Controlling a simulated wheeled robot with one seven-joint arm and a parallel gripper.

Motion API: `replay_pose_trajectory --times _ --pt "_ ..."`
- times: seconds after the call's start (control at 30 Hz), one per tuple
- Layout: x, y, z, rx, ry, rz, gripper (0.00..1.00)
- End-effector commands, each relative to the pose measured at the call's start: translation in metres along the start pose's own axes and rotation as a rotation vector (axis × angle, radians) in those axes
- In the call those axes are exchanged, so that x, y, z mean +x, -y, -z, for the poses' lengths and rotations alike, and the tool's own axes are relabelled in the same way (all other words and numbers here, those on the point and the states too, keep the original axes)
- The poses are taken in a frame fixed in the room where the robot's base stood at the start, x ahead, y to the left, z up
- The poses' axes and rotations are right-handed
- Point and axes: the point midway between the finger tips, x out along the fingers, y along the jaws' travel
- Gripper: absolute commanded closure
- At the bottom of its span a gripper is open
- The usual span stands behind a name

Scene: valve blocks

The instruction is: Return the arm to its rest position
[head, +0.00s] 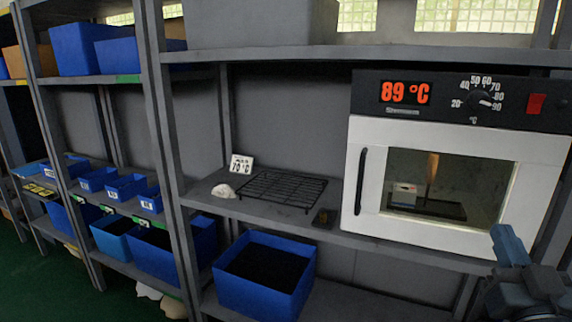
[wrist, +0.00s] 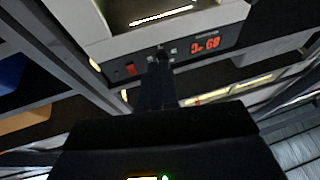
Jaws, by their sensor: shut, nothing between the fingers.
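My gripper (wrist: 161,58) shows in the wrist view with its dark fingers together and nothing between them. The fingers overlap the oven's control panel in that view, which appears upside down; I cannot tell how far apart they are. Part of my arm (head: 525,275) is at the lower right of the head view, in front of the oven's lower right corner. The white oven (head: 360,140) stands on the shelf with its door shut. Its display (head: 404,93) reads 89 °C, and its dial (head: 484,99) points near 90.
Left of the oven, a black wire rack (head: 283,190), a "70 °C" card (head: 241,164) and a white lump (head: 223,191) are on the shelf (head: 200,200). A blue bin (head: 228,289) stands below. Shelf posts (head: 165,130) and more blue bins are farther left.

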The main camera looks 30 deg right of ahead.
Motion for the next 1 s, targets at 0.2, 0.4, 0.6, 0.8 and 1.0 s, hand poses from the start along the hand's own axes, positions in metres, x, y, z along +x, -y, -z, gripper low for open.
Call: replay_pose_trajectory --times 0.2,0.4,0.6,0.8,1.0 --pt "-0.09 0.06 -0.034 0.047 0.167 0.18 1.0" --pt "-0.176 0.09 -0.044 0.07 0.309 0.34 1.0" --pt "-0.258 0.096 -0.038 0.074 0.446 0.498 1.0" --pt "-0.317 0.086 -0.025 0.06 0.555 0.626 1.0" --pt "-0.341 0.076 -0.018 0.048 0.603 0.682 1.0"
